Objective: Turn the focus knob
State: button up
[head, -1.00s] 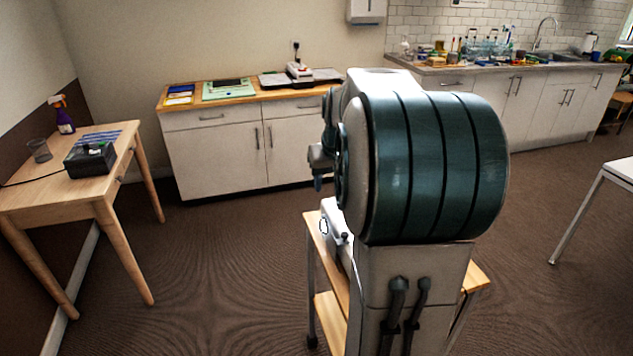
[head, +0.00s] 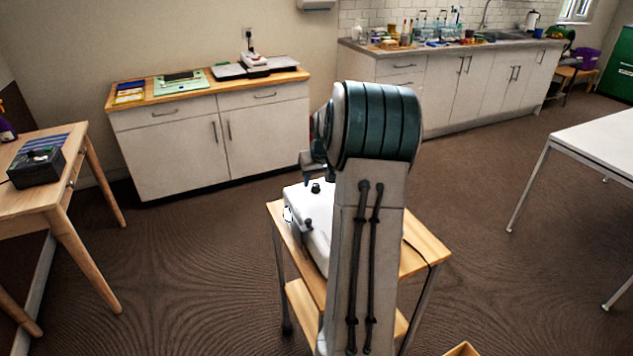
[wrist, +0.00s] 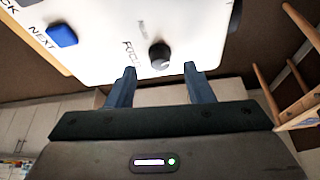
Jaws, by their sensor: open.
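A white device (head: 318,238) sits on a wooden cart in the head view, with small dark knobs on its top. My gripper (wrist: 159,68) is open and empty. Its two blue-grey fingertips stand either side of the knob's near edge, with gaps on both sides. I cannot tell the height between the fingertips and the panel. In the head view my arm hides most of the gripper.
A blue button (wrist: 62,35) marked NEXT is on the panel's left. A dark round part (wrist: 235,15) shows at its right edge. The cart (head: 425,250) has open floor around it. A wooden table (head: 40,175) stands left, a white table (head: 600,140) right, cabinets behind.

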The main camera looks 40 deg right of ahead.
aim_at(316, 187)
jog(key=shift+x, duration=1.25)
jog(key=c, duration=1)
jog(key=shift+w+a+f+m+h+b, duration=0.1)
jog(key=shift+m+h+b, duration=0.2)
jog(key=shift+m+b, duration=0.3)
jog(key=shift+m+g, duration=0.3)
jog(key=shift+m, duration=0.6)
jog(key=shift+h, duration=0.3)
jog(key=o, duration=1)
